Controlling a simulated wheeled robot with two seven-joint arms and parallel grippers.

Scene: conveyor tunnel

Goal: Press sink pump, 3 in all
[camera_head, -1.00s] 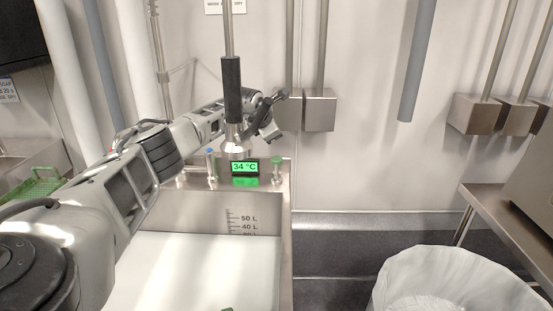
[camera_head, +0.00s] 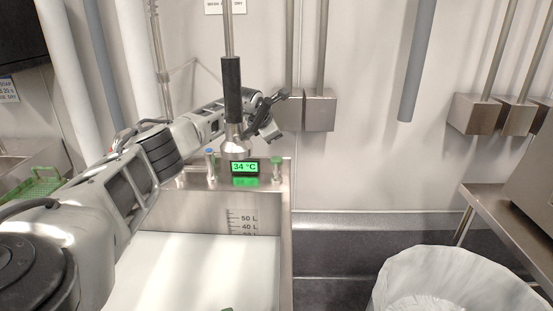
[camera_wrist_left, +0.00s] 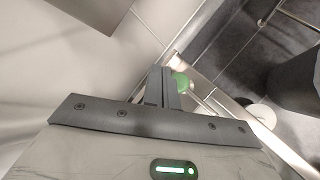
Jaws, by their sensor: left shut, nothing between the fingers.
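The sink (camera_head: 262,211) is a steel basin holding whitish liquid, with litre marks on its back wall. On its back rim stand a green-topped pump (camera_head: 277,166) at the right and a blue-topped one (camera_head: 209,165) at the left. My left gripper (camera_head: 272,134) is above the green-topped pump in the head view. In the left wrist view its fingers (camera_wrist_left: 161,87) are shut and empty beside the green top (camera_wrist_left: 180,82). I cannot tell whether they touch it. My right gripper is not in view.
A hanging spray head (camera_head: 233,105) comes down in front of my left forearm. A green display (camera_head: 244,167) reading 34 °C sits between the two pumps. A white-lined bin (camera_head: 455,275) stands at the lower right, and a steel table (camera_head: 510,215) is at the right.

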